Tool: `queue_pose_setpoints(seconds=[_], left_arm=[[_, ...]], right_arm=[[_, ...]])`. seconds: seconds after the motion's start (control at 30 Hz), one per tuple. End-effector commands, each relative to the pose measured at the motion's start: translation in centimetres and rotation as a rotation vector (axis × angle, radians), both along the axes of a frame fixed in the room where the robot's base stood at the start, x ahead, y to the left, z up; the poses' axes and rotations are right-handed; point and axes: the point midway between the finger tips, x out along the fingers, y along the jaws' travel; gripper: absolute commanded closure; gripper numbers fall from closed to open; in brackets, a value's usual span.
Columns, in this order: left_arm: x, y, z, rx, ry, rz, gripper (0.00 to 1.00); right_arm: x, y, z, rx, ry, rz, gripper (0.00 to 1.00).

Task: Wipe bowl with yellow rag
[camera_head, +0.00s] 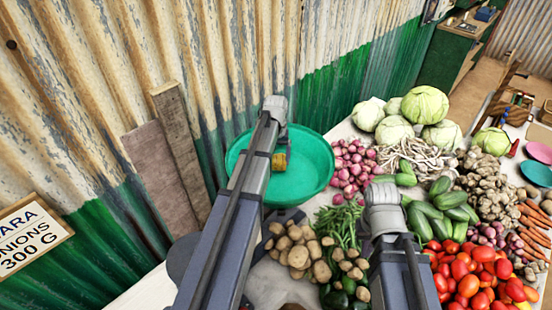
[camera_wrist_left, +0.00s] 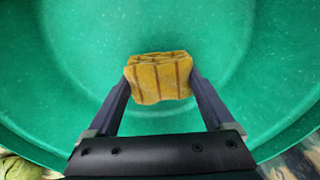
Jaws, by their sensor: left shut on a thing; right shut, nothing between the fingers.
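A wide green bowl (camera_head: 310,165) stands at the back left of the table, against the corrugated wall. It fills most of the left wrist view (camera_wrist_left: 70,60). The yellow rag (camera_head: 279,161), folded and with brown stripes, is inside the bowl. In the left wrist view the rag (camera_wrist_left: 159,78) is between the fingers of my left gripper (camera_wrist_left: 160,82), which is shut on it. Whether the rag touches the bowl's surface I cannot tell. My right gripper (camera_head: 382,190) is shut and empty, above the vegetables to the right of the bowl. Its fingertips are hard to see.
Red onions (camera_head: 354,169), potatoes (camera_head: 300,250), green beans (camera_head: 340,224) and cucumbers (camera_head: 425,215) crowd the table right of and in front of the bowl. Tomatoes (camera_head: 470,275) lie at the front right, cabbages (camera_head: 425,105) at the back. The corrugated wall (camera_head: 240,60) is close behind the bowl.

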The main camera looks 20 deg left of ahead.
Motion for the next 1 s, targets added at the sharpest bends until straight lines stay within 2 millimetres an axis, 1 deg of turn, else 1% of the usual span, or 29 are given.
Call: queue_pose_setpoints(seconds=[0.03, 0.4, 0.5, 0.8, 0.87, 1.0], left_arm=[[0.0, 0.0, 1.1, 0.0, 0.0, 0.0, 0.66], [0.0, 0.0, 4.5, 0.0, 0.0, 0.0, 0.66], [0.0, 0.0, 4.9, 0.0, 0.0, 0.0, 0.66], [0.0, 0.0, 4.7, 0.0, 0.0, 0.0, 0.66], [0.0, 0.0, 4.9, 0.0, 0.0, 0.0, 0.66], [0.0, 0.0, 6.0, 0.0, 0.0, 0.0, 0.66]], right_arm=[[0.0, 0.0, 1.1, 0.0, 0.0, 0.0, 1.0], [0.0, 0.0, 4.5, 0.0, 0.0, 0.0, 1.0], [0.0, 0.0, 4.9, 0.0, 0.0, 0.0, 1.0], [0.0, 0.0, 4.7, 0.0, 0.0, 0.0, 1.0], [0.0, 0.0, 4.9, 0.0, 0.0, 0.0, 1.0], [0.0, 0.0, 6.0, 0.0, 0.0, 0.0, 1.0]])
